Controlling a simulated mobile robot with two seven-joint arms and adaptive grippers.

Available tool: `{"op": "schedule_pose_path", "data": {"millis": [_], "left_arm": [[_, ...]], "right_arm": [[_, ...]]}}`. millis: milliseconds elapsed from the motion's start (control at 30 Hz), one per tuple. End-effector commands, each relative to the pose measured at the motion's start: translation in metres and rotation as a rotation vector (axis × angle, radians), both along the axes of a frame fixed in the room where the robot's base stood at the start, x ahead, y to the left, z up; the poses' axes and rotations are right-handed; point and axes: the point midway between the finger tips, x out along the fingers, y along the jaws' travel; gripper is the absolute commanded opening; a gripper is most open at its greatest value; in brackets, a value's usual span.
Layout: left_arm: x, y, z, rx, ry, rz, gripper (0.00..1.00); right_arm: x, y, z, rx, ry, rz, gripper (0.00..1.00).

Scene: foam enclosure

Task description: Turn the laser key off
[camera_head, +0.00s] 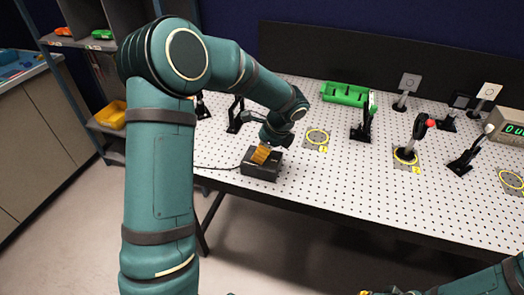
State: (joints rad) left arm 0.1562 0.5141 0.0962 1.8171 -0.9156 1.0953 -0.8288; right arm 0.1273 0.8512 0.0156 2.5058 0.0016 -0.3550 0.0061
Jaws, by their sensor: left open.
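A small dark box (260,172) with a cable on its left sits near the front left edge of the white perforated table. No key can be made out on it; the gripper covers part of its top. My left gripper (261,155) reaches down from my left arm, its orange fingers right at the top of the box. It is open; whether it touches anything is too small to tell. My right arm enters at the bottom right, and only a sliver of its gripper (366,292) shows at the bottom edge, too cut off to read.
Behind the box stand a green tray (345,94) and several black optic mounts on the perforated table (330,185). A red-topped post (420,127) stands on a yellow-ringed spot. A device with a green display (510,127) is at the far right. The table's front middle is clear.

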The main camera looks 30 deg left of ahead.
Motion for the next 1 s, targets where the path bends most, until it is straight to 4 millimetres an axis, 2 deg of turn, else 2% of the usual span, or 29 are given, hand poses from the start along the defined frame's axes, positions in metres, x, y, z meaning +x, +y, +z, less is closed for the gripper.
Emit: {"op": "schedule_pose_path", "data": {"millis": [167,200,267,300,733,1000], "left_arm": [[0.0,0.0,0.0,0.0,0.0,0.0,0.37],[0.0,0.0,0.0,0.0,0.0,0.0,0.23],[0.0,0.0,0.0,0.0,0.0,0.0,0.02],[0.0,0.0,0.0,0.0,0.0,0.0,0.0],[0.0,0.0,0.0,0.001,0.001,0.021,0.0],[0.0,0.0,0.001,0.001,0.004,0.155,0.0]], "right_arm": [[0.0,0.0,0.0,0.0,0.0,0.0,0.0],[0.0,0.0,0.0,0.0,0.0,0.0,0.0],[0.0,0.0,0.0,0.0,0.0,0.0,0.0],[0.0,0.0,0.0,0.0,0.0,0.0,0.0],[0.0,0.0,0.002,0.0,-0.001,0.0,0.0],[0.003,-0.001,0.011,-0.002,-0.006,-0.006,0.0]]}}
